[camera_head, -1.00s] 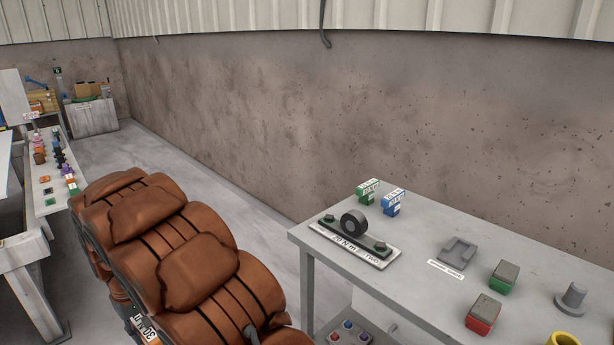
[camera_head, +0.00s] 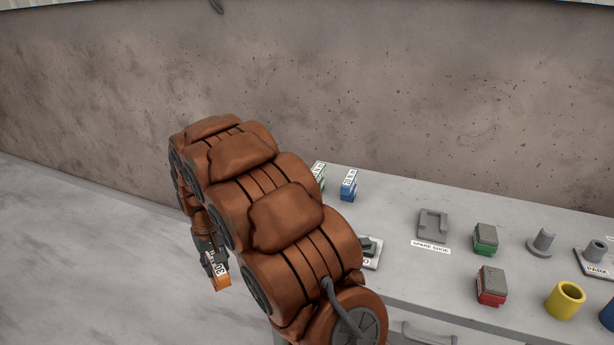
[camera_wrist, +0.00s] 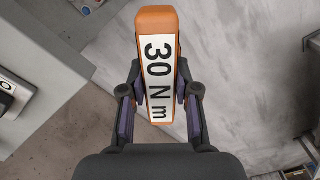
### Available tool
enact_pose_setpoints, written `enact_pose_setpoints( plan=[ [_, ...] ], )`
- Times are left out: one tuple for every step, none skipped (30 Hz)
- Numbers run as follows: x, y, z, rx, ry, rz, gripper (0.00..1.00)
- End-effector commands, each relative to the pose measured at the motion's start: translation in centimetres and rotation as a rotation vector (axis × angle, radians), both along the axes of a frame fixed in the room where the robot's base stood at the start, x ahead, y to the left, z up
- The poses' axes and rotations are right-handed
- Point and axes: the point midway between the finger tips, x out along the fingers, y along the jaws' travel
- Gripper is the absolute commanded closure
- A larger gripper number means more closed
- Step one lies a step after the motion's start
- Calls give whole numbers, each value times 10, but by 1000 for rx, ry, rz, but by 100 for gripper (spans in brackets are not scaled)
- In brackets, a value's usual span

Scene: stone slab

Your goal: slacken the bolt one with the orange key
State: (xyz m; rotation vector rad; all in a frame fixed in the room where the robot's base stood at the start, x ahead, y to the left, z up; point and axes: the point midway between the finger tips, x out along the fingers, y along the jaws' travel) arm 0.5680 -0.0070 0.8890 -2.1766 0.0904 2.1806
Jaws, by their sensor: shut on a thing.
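The orange key (camera_head: 221,279) is a block with a white "30 N m" label. My gripper (camera_head: 211,262) is shut on it, over open floor left of the grey table. In the wrist view the key (camera_wrist: 158,20) stands between the two fingers of my gripper (camera_wrist: 160,95), label facing the camera. A plate with a dark bolt (camera_head: 370,246) shows partly on the table behind my arm. Most of it is hidden, and I cannot make out which bolt is bolt one.
Floor at left is clear.

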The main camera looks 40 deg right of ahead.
Motion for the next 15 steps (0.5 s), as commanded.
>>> enact_pose_setpoints(
  plan=[
    [4, -9, 11, 0, -4, -58, 100],
    [6, -15, 16, 0, -4, -104, 100],
    [8, -23, 23, 0, -6, -169, 100],
    [10, -30, 28, 0, -6, -222, 100],
    [12, -37, 34, 0, -6, -278, 100],
    [13, -46, 41, 1, -5, -352, 100],
    [15, -53, 47, 1, -4, -407, 100],
    [16, -60, 53, 1, -5, -461, 100],
    [18, -69, 61, 1, -7, -533, 100],
    [19, -76, 66, 1, -7, -587, 100],
    [20, -83, 72, 1, -7, -642, 100],
    [20, -92, 80, 1, -4, -717, 100],
    [21, -99, 86, 1, -4, -774, 100],
    [22, -106, 93, 2, -6, -833, 100],
    [23, -116, 102, 3, -9, -915, 100]
  ],
)
